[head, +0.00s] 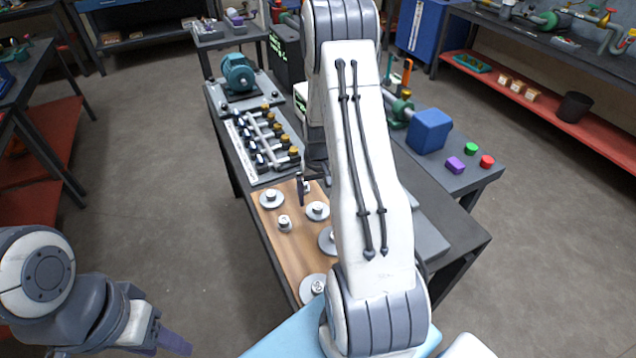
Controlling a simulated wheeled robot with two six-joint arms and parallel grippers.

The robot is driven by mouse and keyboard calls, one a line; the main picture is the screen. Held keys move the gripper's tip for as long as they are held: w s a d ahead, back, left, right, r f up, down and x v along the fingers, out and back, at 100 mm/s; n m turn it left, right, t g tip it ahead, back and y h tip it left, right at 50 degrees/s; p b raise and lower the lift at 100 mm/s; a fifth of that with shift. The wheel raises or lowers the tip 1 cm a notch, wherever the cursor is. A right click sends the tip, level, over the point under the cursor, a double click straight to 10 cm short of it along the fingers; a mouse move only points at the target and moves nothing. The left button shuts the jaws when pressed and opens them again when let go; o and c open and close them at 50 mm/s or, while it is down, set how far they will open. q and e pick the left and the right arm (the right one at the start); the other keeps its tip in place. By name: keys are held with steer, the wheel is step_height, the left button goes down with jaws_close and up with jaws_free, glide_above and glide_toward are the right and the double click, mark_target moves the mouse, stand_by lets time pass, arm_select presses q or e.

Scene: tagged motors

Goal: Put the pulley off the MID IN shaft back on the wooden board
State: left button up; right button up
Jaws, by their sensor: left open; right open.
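The wooden board (282,248) lies on the near part of the middle table. Several silver pulleys sit on it, among them one at the far left (272,199), a small one (284,223) and one at the right (317,211). My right arm hides part of the board. My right gripper (313,184) is open above the board's far end; a small silver thing shows by its fingers, and I cannot tell whether it is between them. Several shafts with brass-coloured ends (275,140) stand beyond the board; their tags are unreadable. My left gripper (165,344) is open, low at the left, away from the table.
A teal motor (240,75) stands on a grey plate at the table's far end. A blue box (429,131), a purple block (455,165) and green and red pieces are on the right-hand table. Open floor lies left of the middle table.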

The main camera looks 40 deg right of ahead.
mark_target(318, 207)
step_height(318, 207, up, 7)
steer(key=b, duration=0.1)
steer(key=s+a+r+n, duration=0.1)
steer(key=a+r+n, duration=0.25)
steer(key=a, duration=0.65)
steer(key=s+a+r+n, duration=0.15)
steer(key=a+r, duration=0.25)
steer(key=a, duration=0.6)
steer(key=s+a+r+n, duration=0.2)
steer(key=s+a+n, duration=0.1)
steer(key=s+a, duration=0.4)
steer(key=s+a+r+n+y, duration=0.1)
steer(key=s+a+r+n, duration=0.1)
steer(key=s+a+n, duration=0.2)
steer(key=s+a, duration=0.3)
steer(key=s, duration=0.4)
steer(key=shift+s+r, duration=0.3)
steer(key=shift+s, duration=0.05)
